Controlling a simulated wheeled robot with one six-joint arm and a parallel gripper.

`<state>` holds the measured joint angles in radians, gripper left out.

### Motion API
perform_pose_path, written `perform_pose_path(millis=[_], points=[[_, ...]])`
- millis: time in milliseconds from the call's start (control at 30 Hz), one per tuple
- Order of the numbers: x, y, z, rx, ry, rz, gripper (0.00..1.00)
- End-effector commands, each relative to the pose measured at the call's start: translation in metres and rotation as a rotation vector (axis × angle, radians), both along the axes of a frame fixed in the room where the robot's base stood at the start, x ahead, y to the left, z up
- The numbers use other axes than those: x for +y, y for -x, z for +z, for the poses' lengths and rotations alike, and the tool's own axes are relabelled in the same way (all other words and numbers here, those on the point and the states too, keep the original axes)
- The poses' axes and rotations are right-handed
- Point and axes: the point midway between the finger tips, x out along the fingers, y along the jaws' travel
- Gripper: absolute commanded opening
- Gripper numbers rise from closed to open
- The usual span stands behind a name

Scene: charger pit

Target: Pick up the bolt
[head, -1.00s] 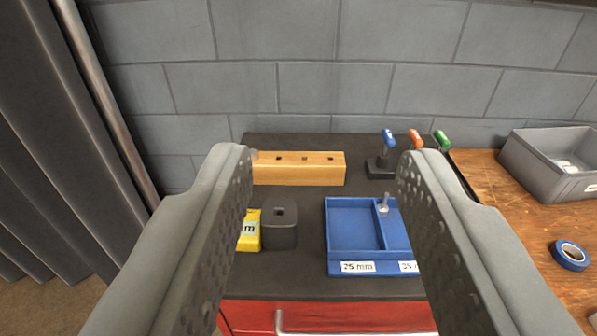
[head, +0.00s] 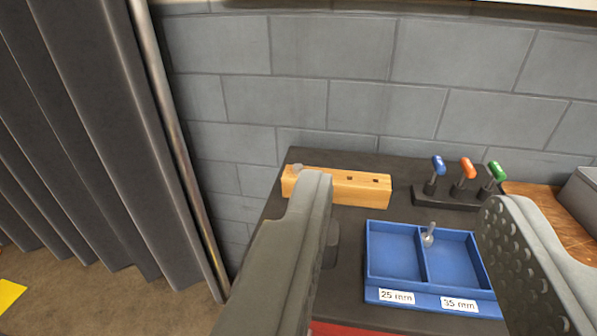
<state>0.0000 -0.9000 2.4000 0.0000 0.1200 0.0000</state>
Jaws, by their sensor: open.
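A small grey metal bolt (head: 428,235) stands in the blue two-compartment tray (head: 394,281), at the divider between the compartments, head down or up I cannot tell. The tray's labels read 25 mm on the left and 35 mm on the right. Another grey bolt-like head (head: 297,168) shows at the left end of the wooden block (head: 340,188), which has square holes in its top. My gripper (head: 405,190) is open and empty, its two grey fingers wide apart. The tray and bolt show between the fingers, farther off. The left finger hides part of the worktop.
A black rack (head: 455,198) with blue, orange and green handled tools stands behind the tray. A grey bin (head: 580,205) sits on the wooden bench (head: 533,203) at right. A grey block wall is behind; a dark curtain (head: 85,130) hangs at left.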

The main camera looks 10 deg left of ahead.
Motion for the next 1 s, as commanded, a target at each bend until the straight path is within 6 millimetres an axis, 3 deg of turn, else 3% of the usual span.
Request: perform_pose_path(millis=[400,533,667,1000], points=[[0.000,0.000,0.000,0.001,0.000,0.000,0.45],[0.001,-0.010,0.000,0.030,0.006,0.003,0.45],[0.003,-0.034,-0.001,0.106,0.022,0.013,0.45],[0.016,-0.116,-0.015,0.378,0.085,0.079,0.45]])
